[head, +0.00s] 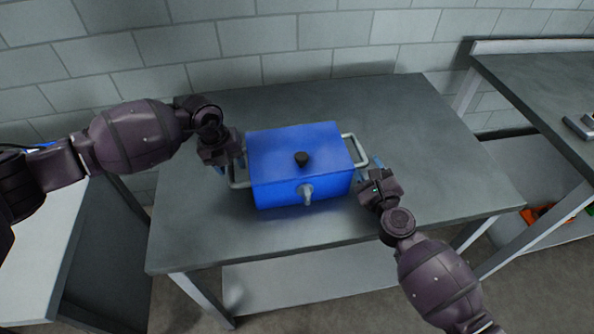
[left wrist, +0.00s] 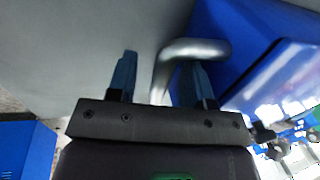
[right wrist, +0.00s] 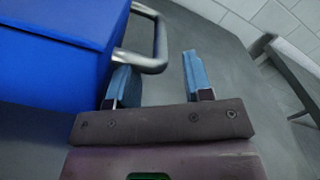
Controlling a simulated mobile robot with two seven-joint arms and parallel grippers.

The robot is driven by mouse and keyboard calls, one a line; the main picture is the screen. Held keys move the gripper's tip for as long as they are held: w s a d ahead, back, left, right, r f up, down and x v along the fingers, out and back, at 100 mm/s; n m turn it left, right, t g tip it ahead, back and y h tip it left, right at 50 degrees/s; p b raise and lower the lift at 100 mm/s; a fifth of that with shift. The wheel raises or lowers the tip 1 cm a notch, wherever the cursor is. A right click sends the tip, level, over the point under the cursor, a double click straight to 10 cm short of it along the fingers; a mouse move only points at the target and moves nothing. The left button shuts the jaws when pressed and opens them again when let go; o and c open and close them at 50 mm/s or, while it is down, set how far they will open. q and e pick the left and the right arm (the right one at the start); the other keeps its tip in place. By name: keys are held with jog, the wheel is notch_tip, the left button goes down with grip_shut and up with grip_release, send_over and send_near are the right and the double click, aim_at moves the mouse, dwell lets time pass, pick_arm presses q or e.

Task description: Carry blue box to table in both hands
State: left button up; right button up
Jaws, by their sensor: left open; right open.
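The blue box (head: 291,180) stands upright on the grey table (head: 400,110), with a black knob on its lid, a grey spout at the front and a metal handle at each side. My left gripper (head: 228,167) is open at the left handle (head: 239,175). In the left wrist view, that handle (left wrist: 162,75) shows between the two blue fingers. My right gripper (head: 371,171) is open beside the right handle (head: 356,150). In the right wrist view, this handle (right wrist: 152,65) passes close to the left finger's tip; I cannot tell if they touch.
A second grey table (head: 530,85) with a lower shelf stands at the right, with metal objects near its edge. A pale surface (head: 40,235) is at the lower left. A brick wall (head: 300,40) runs behind. The table around the box is clear.

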pick_arm(q)
jog(key=shift+d+f, duration=0.15)
jog(key=shift+f, duration=0.7)
pick_arm(e)
jog(key=shift+x, duration=0.85)
pick_arm(q)
jog(key=shift+c, duration=0.4)
pick_arm(e)
jog(key=shift+c, duration=0.4)
pick_arm(q)
grip_shut()
pick_arm(e)
grip_shut()
pick_arm(q)
jog(key=shift+w+r, duration=0.15)
jog(key=shift+r, duration=0.05)
pick_arm(e)
jog(key=shift+r, duration=0.15)
